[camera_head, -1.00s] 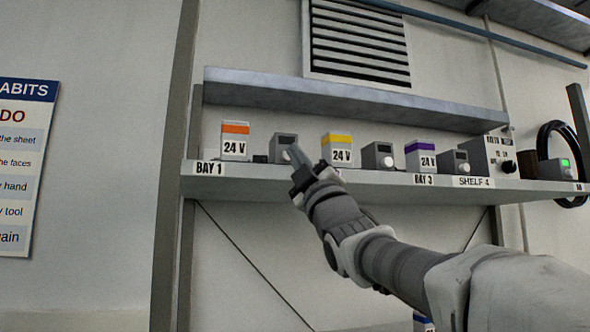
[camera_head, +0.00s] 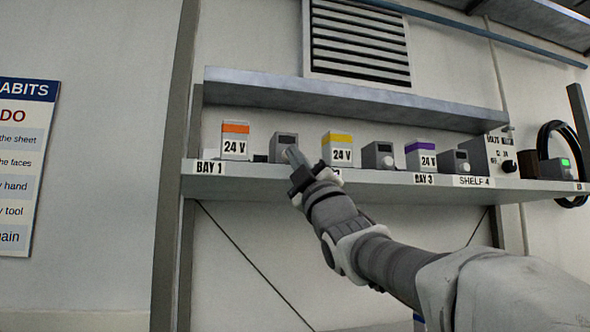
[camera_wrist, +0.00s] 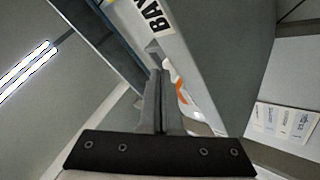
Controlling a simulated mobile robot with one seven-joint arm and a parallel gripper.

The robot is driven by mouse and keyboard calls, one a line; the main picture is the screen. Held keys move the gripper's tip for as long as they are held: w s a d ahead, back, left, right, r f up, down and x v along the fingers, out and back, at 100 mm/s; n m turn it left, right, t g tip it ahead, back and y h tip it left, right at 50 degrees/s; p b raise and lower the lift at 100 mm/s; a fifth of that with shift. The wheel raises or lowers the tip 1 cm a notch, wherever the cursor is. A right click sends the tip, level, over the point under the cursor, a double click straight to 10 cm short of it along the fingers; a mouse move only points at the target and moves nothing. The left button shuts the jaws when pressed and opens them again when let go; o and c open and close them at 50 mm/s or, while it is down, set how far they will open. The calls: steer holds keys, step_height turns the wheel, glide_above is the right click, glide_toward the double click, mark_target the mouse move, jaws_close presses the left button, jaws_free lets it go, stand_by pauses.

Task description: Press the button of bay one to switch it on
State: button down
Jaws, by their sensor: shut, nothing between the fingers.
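The BAY 1 label (camera_head: 208,168) is on the shelf's front edge at the left. Above it stands a 24 V block with an orange band (camera_head: 235,141). To its right is a grey unit with a small dark display (camera_head: 284,142). My gripper (camera_head: 291,157) is shut and empty, its tips overlapping the lower front of this unit in the head view. The unit's button is hidden behind the tips, and I cannot tell whether they touch it. In the wrist view my shut fingers (camera_wrist: 159,74) point towards the shelf, near part of the bay label (camera_wrist: 158,14) and an orange stripe (camera_wrist: 181,88).
More units stand along the shelf (camera_head: 375,179): a yellow-banded block (camera_head: 337,149), a grey unit (camera_head: 378,156) and a purple-banded block (camera_head: 421,156). A unit at far right (camera_head: 556,168) has a lit green display. An upper ledge (camera_head: 350,105) runs above.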

steer(key=shift+w+a, duration=0.15)
steer(key=shift+w, duration=0.3)
stand_by(0.8)
steer(key=shift+s, duration=0.1)
steer(key=shift+s+d+b, duration=0.25)
steer(key=shift+s+b, duration=0.4)
steer(key=shift+s, duration=0.2)
steer(key=s+b, duration=0.1)
steer(key=s, duration=0.1)
steer(key=s+d+b, duration=0.1)
steer(key=s+b, duration=0.1)
steer(key=s, duration=0.1)
steer(key=shift+s+d+b, duration=0.35)
steer(key=shift+b, duration=0.05)
